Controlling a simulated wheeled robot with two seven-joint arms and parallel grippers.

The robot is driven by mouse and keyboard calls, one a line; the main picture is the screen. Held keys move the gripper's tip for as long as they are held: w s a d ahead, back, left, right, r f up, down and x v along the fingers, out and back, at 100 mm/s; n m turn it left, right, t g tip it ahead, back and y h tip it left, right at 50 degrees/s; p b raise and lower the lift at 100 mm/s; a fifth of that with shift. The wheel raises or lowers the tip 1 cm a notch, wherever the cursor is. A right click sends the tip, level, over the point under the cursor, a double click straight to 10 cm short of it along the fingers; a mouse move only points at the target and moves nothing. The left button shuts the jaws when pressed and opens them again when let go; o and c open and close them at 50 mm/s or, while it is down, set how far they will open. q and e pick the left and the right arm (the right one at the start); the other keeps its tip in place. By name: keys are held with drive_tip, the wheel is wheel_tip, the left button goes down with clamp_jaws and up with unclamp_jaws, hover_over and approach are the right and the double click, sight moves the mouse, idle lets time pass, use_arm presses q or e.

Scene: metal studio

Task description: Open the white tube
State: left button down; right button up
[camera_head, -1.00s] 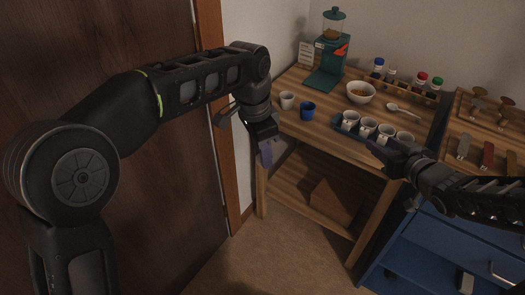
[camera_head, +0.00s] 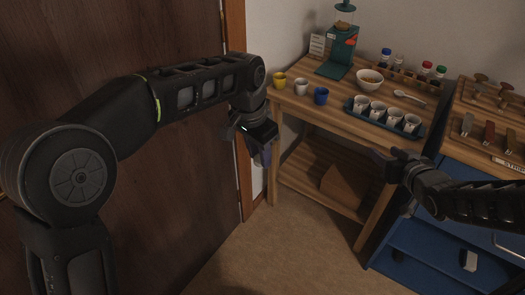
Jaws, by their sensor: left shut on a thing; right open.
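A wooden rack at the back of the table holds tubes with coloured caps; the pale-capped one (camera_head: 398,61) looks like the white tube, standing between a blue-capped and a red-capped one. My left gripper (camera_head: 262,154) is at the table's left front corner, low and pointing down. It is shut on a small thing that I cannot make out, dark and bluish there. My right gripper (camera_head: 392,165) is open and empty, in front of the table edge and below the cup tray. Both grippers are well apart from the tube rack.
Yellow (camera_head: 280,80), white (camera_head: 301,86) and blue (camera_head: 321,96) cups stand at the table's left. A tray (camera_head: 413,132) of white cups, a bowl (camera_head: 370,79), a spoon (camera_head: 408,95) and a green grinder (camera_head: 338,58) share the top. A blue cabinet (camera_head: 470,195) stands right.

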drive_tip(key=s+a+f+m+g+y, duration=0.1)
drive_tip(key=s+a+f+g, duration=0.15)
drive_tip(key=a+f, duration=0.4)
drive_tip(key=s+a+f+m+g, duration=0.1)
drive_tip(key=s+a+f+g, duration=0.15)
drive_tip(key=f, duration=0.65)
drive_tip(key=s+a+f+m+g+y, duration=0.1)
drive_tip(key=s+a+f, duration=0.2)
drive_tip(key=a+f, duration=0.3)
use_arm(q)
drive_tip(key=a+f+n, duration=0.3)
drive_tip(key=a+n, duration=0.2)
drive_tip(key=a, duration=0.6)
drive_tip(key=a+f+n+y, duration=0.1)
drive_tip(key=a+f+n, duration=0.3)
drive_tip(key=a, duration=0.6)
drive_tip(key=shift+s+a+f+n, duration=0.15)
drive_tip(key=shift+a+f+n, duration=0.15)
drive_tip(key=shift+a+n, duration=0.15)
use_arm(e)
drive_tip(key=s+a+f+g, duration=0.3)
drive_tip(key=s+a+f, duration=0.3)
drive_tip(key=s, duration=0.2)
drive_tip(key=s+a+f+n+g+y, duration=0.1)
drive_tip(key=s+a+f+g, duration=0.2)
drive_tip(key=s+a+f, duration=0.3)
drive_tip(key=s, duration=0.3)
drive_tip(key=shift+s+a+y, duration=0.2)
drive_tip(key=shift+s+y, duration=0.05)
drive_tip(key=shift+y, duration=0.05)
